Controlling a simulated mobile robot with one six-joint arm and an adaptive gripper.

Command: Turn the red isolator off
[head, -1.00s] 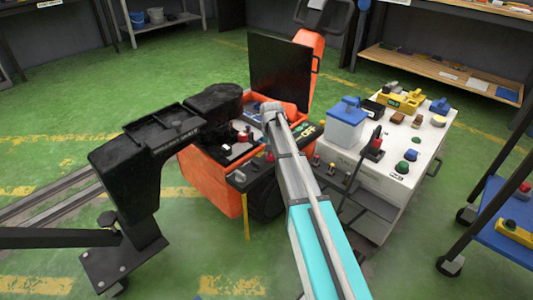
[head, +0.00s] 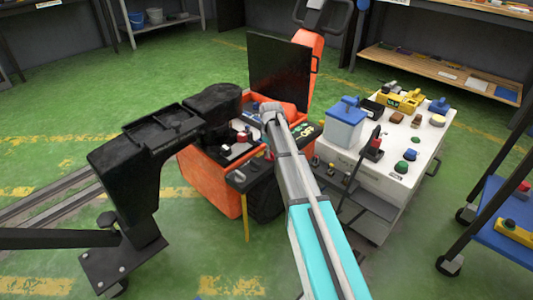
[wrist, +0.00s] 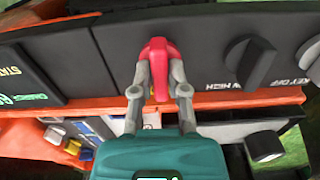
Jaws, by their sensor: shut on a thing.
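The red isolator (wrist: 158,50) is a red handle on the dark front panel, at the top middle of the wrist view. My gripper (wrist: 159,78) is shut on it, with one grey finger on each side. The handle stands about upright in the wrist picture, and a bit of yellow shows below it between the fingers. In the head view my arm reaches to the orange machine (head: 213,185), and my gripper and the isolator cannot be made out there.
A black rotary knob (wrist: 248,62) sits right of the isolator on the panel. A display (wrist: 25,75) is on the left. A black cylinder (wrist: 264,146) sticks out below right. In the head view a white cabinet (head: 375,195) with several controls stands to the right.

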